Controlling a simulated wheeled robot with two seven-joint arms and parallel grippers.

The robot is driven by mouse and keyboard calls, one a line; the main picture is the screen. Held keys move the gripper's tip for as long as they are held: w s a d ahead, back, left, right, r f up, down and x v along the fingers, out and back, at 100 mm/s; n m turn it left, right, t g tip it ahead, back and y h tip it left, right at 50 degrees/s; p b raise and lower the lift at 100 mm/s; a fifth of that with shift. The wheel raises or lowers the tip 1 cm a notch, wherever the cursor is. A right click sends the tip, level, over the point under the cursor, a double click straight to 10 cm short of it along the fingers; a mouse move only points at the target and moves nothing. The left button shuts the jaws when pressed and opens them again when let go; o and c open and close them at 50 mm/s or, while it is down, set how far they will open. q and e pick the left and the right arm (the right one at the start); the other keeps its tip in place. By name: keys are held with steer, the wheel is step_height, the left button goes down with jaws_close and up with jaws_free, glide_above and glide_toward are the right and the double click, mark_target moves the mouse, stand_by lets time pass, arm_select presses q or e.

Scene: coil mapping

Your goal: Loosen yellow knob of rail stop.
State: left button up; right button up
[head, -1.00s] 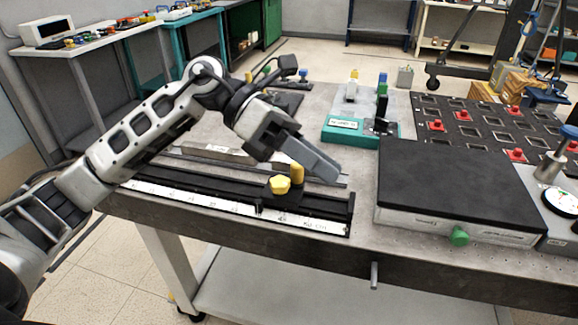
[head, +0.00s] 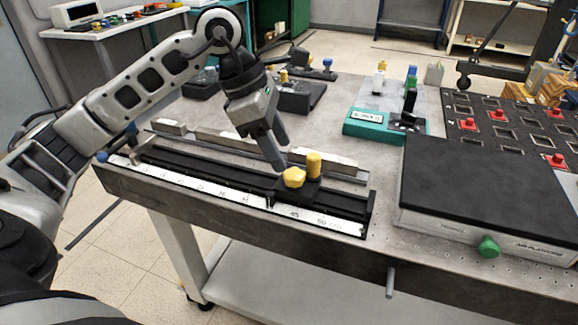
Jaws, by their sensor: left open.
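The yellow lobed knob (head: 294,178) sits on the front of the black rail stop (head: 301,193). A yellow upright cylinder (head: 314,163) stands just behind and right of it on the same stop. The stop sits near the right end of the black rail (head: 190,167), which has a white scale (head: 217,194) along its front. My left gripper (head: 279,158) points down, just left of and behind the knob, its fingers seen nearly edge-on. It is open with nothing visible between the fingers; I cannot tell whether a fingertip touches the knob. My right gripper is not in view.
A black-topped box (head: 490,190) with a green knob (head: 488,246) stands right of the rail. A teal-based fixture (head: 372,125) and a dark board (head: 500,125) with red pieces lie behind. A metal bar (head: 255,150) runs behind the rail.

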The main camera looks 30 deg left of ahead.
mark_target(293, 173)
arm_select(q)
steer(key=x, duration=0.5)
steer(key=c, duration=1)
